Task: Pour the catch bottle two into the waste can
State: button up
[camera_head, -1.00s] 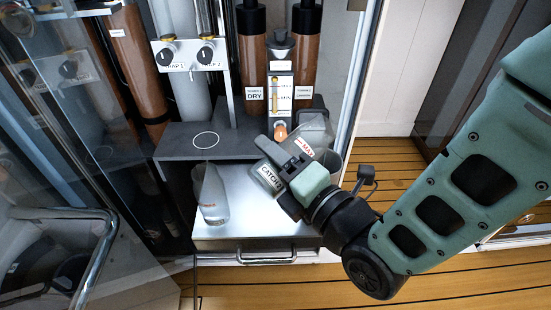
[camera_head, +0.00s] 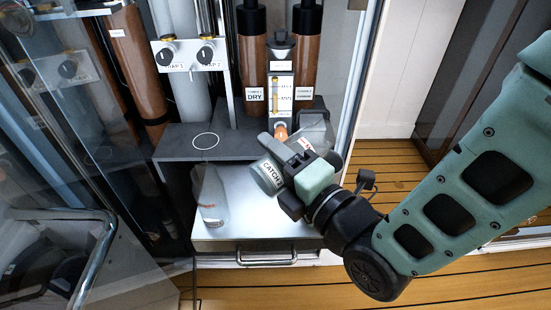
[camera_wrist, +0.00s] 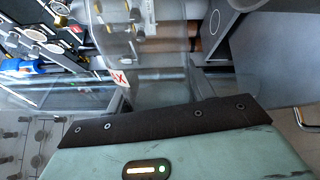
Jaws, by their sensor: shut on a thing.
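My gripper (camera_head: 294,170) is shut on a clear bottle (camera_head: 267,175) lettered "CATCH"; its number cannot be read. The bottle is strongly tilted, its base end at lower left and its wide clear end (camera_head: 318,132) at upper right. In the wrist view the clear bottle (camera_wrist: 150,90) shows beyond the jaw, with part of a red "MAX" mark. A greyish can-like shape, perhaps the waste can, is mostly hidden behind my gripper, so I cannot tell whether the bottle's mouth is over it. No liquid flow can be seen.
Another clear bottle (camera_head: 209,197) stands on the pale drawer top (camera_head: 243,215), left of my gripper. A grey shelf (camera_head: 178,143) with a white ring lies behind. Brown columns (camera_head: 253,75), a level gauge and a glass panel edge (camera_head: 357,80) stand close by.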

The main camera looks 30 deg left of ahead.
jog(key=shift+w+r+m+b, duration=0.15)
jog(key=shift+m+b, duration=0.3)
jog(key=shift+m, duration=0.55)
dwell(0.3)
jog(key=shift+w+r+m, duration=0.1)
jog(key=shift+r+m, duration=0.1)
jog(key=shift+m, duration=0.2)
jog(key=shift+d+r, duration=0.1)
jog(key=shift+r, duration=0.05)
dwell(0.3)
jog(key=shift+f+n+b, duration=0.5)
jog(key=shift+n+b, duration=0.1)
jog(key=shift+b, duration=0.45)
jog(key=shift+s+n, duration=0.2)
jog(key=shift+n, duration=0.1)
jog(key=shift+f+n+b, duration=0.1)
jog(key=shift+n+b, duration=0.3)
jog(key=shift+b, duration=0.35)
jog(key=shift+n+b, duration=0.3)
jog(key=shift+n, duration=0.2)
